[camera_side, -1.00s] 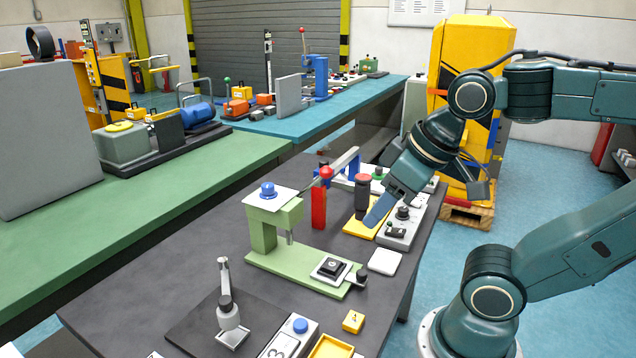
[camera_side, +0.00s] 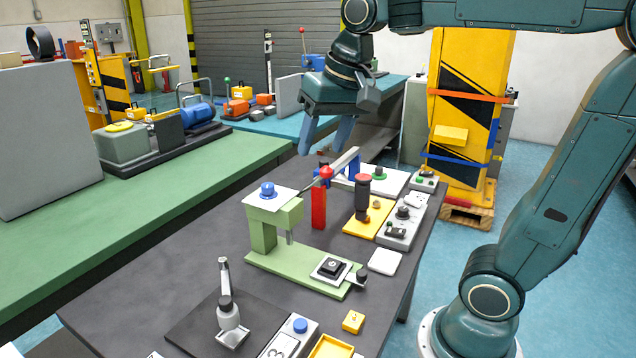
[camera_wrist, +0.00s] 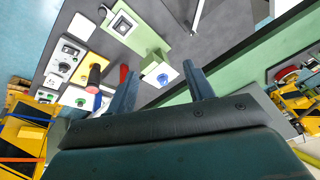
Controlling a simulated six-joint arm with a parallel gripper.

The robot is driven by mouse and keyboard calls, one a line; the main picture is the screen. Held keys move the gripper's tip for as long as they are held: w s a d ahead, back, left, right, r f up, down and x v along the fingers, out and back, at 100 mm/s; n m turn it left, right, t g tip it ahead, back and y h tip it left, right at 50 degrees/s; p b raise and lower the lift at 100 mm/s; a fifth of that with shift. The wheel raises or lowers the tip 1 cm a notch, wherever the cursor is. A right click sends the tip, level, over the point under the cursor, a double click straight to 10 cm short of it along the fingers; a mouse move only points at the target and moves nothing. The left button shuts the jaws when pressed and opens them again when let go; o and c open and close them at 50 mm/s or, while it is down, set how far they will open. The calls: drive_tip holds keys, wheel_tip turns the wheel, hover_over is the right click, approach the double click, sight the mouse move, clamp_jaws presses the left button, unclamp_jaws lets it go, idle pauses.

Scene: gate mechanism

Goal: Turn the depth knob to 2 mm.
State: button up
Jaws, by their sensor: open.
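A blue knob (camera_side: 267,189) sits on a white plate (camera_side: 286,202) on top of a green press-like stand (camera_side: 262,240); I take it as the depth knob. Its scale marks are too small to read. In the wrist view the blue knob (camera_wrist: 163,79) shows between my fingertips, farther off. My gripper (camera_side: 325,140) is open and empty, pointing down, well above the bench, behind and to the right of the knob in the side view. The two fingers also show apart in the wrist view (camera_wrist: 158,70). Nothing touches the knob.
A red post with a grey bar (camera_side: 319,205) stands right behind the green stand. A dark-handled lever on a yellow plate (camera_side: 362,200) and a grey control box (camera_side: 402,222) are to its right. Dark bare bench (camera_side: 190,240) lies left of the stand.

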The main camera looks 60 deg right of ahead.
drive_tip(key=w+d+m+g, duration=0.1)
drive_tip(key=w+d+m, duration=0.2)
drive_tip(key=w, duration=0.3)
drive_tip(key=w+d+m+g, duration=0.1)
drive_tip(key=w+d+m, duration=0.15)
drive_tip(key=w, duration=0.45)
drive_tip(key=m+g, duration=0.2)
drive_tip(key=m, duration=0.4)
hover_over(268, 185)
wheel_tip(268, 185, down, 5)
drive_tip(key=shift+w+r, duration=0.1)
drive_tip(key=shift+r, duration=0.05)
drive_tip(key=shift+f, duration=6.9)
drive_tip(key=c, duration=1)
drive_tip(key=shift+o, duration=0.2)
